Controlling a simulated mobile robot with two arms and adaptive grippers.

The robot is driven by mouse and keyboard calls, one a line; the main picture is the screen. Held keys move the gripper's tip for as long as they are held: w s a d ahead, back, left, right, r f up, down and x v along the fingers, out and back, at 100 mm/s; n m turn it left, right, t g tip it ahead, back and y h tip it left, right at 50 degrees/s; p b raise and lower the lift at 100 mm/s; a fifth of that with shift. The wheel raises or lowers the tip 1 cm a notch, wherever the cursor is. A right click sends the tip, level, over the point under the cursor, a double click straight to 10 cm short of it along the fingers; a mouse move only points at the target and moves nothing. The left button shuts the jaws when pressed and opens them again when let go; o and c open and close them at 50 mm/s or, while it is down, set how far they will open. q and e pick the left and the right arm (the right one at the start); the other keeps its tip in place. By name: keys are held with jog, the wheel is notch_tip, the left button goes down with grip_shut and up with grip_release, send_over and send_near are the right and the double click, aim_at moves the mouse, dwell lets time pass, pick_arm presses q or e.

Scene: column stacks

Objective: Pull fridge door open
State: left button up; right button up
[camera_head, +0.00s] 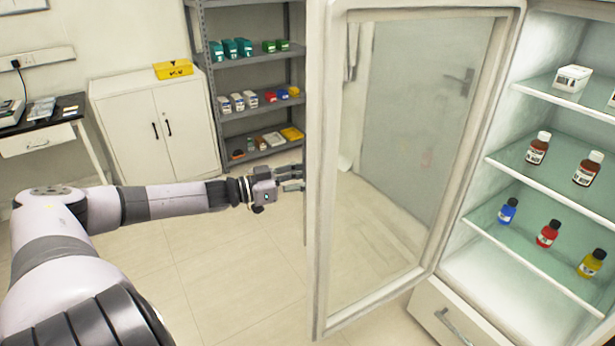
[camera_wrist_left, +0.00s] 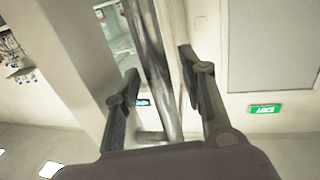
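The fridge door (camera_head: 328,200), a pale frame around a glass pane, stands swung wide open in the head view. My left gripper (camera_head: 292,179) is at the door's outer edge, its fingertips partly hidden behind the frame. In the left wrist view a long grey bar (camera_wrist_left: 152,55), which looks like the door handle, runs between the two fingers of my left gripper (camera_wrist_left: 160,82). The fingers are spread, with gaps showing beside the bar, so it is not clasped. My right gripper is not in view.
The fridge shelves (camera_head: 530,173) at right hold several bottles and a white box (camera_head: 572,78). A closed drawer (camera_head: 445,318) is below. A white cabinet (camera_head: 150,130) and a grey shelf rack (camera_head: 250,60) stand at the back. The tiled floor (camera_head: 225,270) left of the door is clear.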

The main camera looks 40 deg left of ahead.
pick_arm(q)
jog(key=shift+s+f, duration=0.1)
jog(key=shift+v, duration=1.8)
jog(key=v, duration=0.8)
jog(key=shift+s+a, duration=0.1)
